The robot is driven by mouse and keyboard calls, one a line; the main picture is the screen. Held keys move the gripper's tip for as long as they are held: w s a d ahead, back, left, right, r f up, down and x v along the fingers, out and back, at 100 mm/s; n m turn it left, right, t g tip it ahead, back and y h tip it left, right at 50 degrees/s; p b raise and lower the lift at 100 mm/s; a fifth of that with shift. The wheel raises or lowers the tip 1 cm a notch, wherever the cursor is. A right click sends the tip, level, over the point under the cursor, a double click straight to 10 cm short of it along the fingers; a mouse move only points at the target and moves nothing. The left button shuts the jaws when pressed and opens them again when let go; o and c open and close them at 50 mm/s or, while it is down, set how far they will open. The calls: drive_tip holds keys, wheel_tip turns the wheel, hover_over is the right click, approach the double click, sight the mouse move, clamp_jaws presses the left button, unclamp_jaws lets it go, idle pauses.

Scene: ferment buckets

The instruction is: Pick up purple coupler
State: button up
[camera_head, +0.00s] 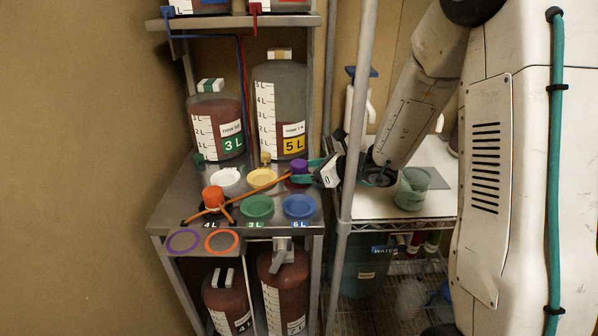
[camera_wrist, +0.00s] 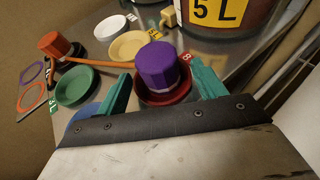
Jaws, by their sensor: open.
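The purple coupler (camera_head: 299,168) stands upright on a dark red dish at the right of the metal shelf. In the wrist view the purple coupler (camera_wrist: 159,66) lies between and just beyond the fingertips. My gripper (camera_head: 306,170) reaches in from the right with its green fingers. In the wrist view my gripper (camera_wrist: 160,92) is open, one finger on each side of the coupler and its red dish (camera_wrist: 165,92). I cannot tell whether a finger touches the dish. The coupler's lower end is hidden in the dish.
An orange coupler (camera_head: 213,196) with an orange hose stands at the left. White (camera_head: 228,178), yellow (camera_head: 262,179), green (camera_head: 257,207) and blue (camera_head: 298,206) dishes sit nearby. The 3 L (camera_head: 215,125) and 5 L (camera_head: 280,110) buckets stand behind. A metal post (camera_head: 352,130) rises at the right.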

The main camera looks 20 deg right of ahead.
drive_tip(key=shift+w+a+f, duration=0.25)
drive_tip(key=shift+w+a, duration=0.15)
drive_tip(key=shift+w, duration=0.05)
drive_tip(key=c, duration=1.1)
drive_tip(key=shift+c, duration=0.2)
